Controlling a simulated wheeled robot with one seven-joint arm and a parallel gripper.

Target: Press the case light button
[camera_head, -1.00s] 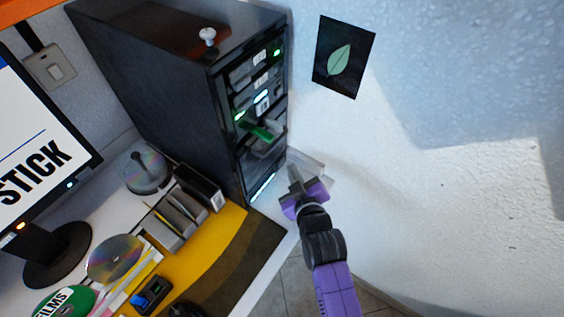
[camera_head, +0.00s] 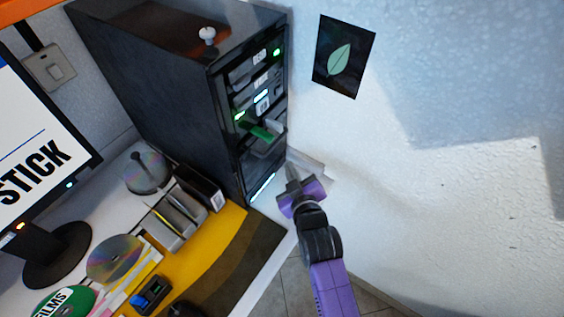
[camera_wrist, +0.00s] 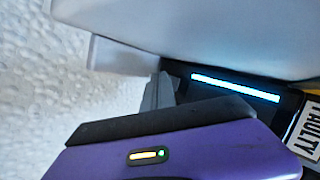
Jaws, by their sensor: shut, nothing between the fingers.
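The black tower case (camera_head: 140,85) stands upright on the desk, its front turned to the right. A lit pale-blue strip (camera_head: 263,187) runs low on its front; a lit strip also shows in the wrist view (camera_wrist: 235,87). I cannot make out a separate case light button. My gripper (camera_head: 291,171) is shut and empty, close to the lower right of the case front. In the wrist view its grey fingertips (camera_wrist: 158,90) are left of the lit strip. I cannot tell whether they touch the case.
A green-lit tray (camera_head: 264,131) juts from the case front above my gripper. A "FAULTY" label (camera_wrist: 308,120) is at the right of the wrist view. A disc spindle (camera_head: 146,174) and a holder (camera_head: 178,222) stand on the desk left of the case. The white wall (camera_head: 450,200) is right.

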